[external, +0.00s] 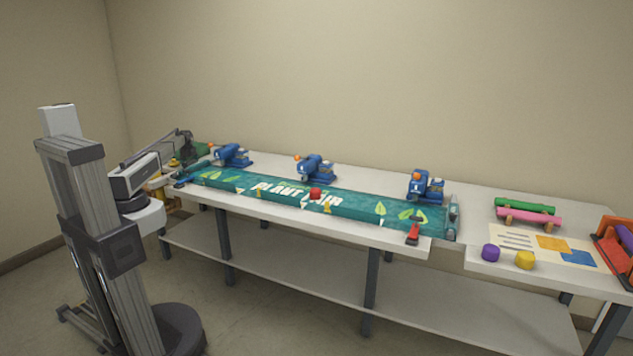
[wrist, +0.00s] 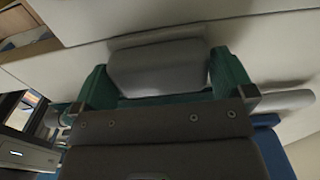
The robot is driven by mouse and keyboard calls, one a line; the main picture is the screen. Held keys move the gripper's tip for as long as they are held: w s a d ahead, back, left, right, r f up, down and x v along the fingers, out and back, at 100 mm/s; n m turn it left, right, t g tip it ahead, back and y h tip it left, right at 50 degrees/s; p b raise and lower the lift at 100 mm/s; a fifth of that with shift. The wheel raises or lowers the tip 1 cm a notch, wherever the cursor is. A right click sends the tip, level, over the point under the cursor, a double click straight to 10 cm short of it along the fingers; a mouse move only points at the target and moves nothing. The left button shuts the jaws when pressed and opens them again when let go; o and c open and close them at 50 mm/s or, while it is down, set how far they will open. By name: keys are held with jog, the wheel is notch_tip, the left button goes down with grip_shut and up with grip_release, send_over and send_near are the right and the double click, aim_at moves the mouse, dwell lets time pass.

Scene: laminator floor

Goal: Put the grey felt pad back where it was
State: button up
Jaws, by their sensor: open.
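My gripper (external: 188,154) is at the far left end of the bench, beside a dark green shape. In the wrist view, a smooth grey block with rounded edges (wrist: 158,66) sits between two dark green uprights, which appear to be the open jaws of my gripper (wrist: 160,62). I cannot tell for sure whether this block is the grey felt pad, or whether the jaws touch it. No grey felt pad can be made out in the external view. A dark bar with screws hides what is below the block.
A teal printed banner (external: 345,206) lies along the bench, with several blue clamps such as the middle one (external: 316,168) behind it.

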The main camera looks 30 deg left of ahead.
aim_at(189, 161)
notch_tip(189, 161, up, 12)
jog(key=p, duration=1.1)
jog(key=shift+p, duration=0.4)
